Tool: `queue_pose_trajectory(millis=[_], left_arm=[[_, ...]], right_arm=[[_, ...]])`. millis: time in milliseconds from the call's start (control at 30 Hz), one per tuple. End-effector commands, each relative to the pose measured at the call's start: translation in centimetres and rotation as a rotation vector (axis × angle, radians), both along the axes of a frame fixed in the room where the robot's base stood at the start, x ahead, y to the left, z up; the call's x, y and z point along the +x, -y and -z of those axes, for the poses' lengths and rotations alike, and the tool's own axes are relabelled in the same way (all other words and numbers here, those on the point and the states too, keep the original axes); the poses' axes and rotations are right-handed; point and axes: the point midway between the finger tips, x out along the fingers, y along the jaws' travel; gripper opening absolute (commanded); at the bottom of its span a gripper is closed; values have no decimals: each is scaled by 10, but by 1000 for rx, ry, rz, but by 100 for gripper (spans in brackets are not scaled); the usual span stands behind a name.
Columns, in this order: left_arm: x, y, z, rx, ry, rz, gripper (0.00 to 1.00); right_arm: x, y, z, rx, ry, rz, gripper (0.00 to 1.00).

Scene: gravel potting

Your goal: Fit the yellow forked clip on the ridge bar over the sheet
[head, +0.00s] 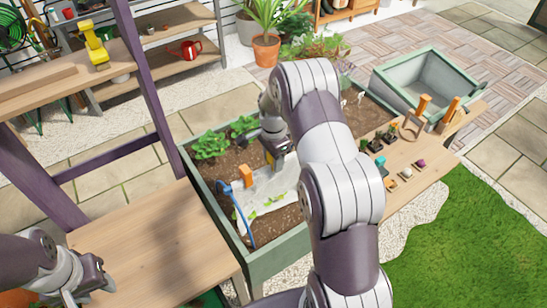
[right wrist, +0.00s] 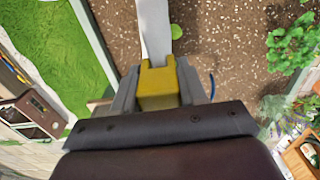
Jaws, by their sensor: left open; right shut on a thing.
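My right gripper (head: 274,160) is over the planter box, shut on the yellow forked clip. In the right wrist view, the yellow clip (right wrist: 158,88) sits between the fingers of my right gripper (right wrist: 160,80), and the pale sheet (right wrist: 154,28) runs away just beyond it. In the head view, the white sheet (head: 277,187) is draped in the planter, with an orange clip (head: 247,175) on it near its left end. I cannot make out the ridge bar, or whether the yellow clip touches the sheet. My left gripper (head: 88,288) is open and empty at the lower left.
The green planter (head: 232,236) holds soil, leafy plants and a blue hoop (head: 236,207). A bare wooden table (head: 150,240) lies to its left. A side board (head: 425,168) with small tools is at right. My right arm hides part of the planter.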

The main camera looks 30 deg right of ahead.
Motion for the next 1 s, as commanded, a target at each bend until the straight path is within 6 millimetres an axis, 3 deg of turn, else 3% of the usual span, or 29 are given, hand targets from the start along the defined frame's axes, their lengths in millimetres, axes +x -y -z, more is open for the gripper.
queue_pose_trajectory(millis=[567,600,667,700,1000], left_arm=[[0,0,9,0,0,0,43],[0,0,9,0,0,0,43],[0,0,8,0,0,0,43],[0,0,8,0,0,0,43],[0,0,9,0,0,0,43]], right_arm=[[0,0,15,0,0,0,20],[0,0,15,0,0,0,48],[0,0,15,0,0,0,68],[0,0,15,0,0,0,72],[0,0,11,0,1,0,72]])
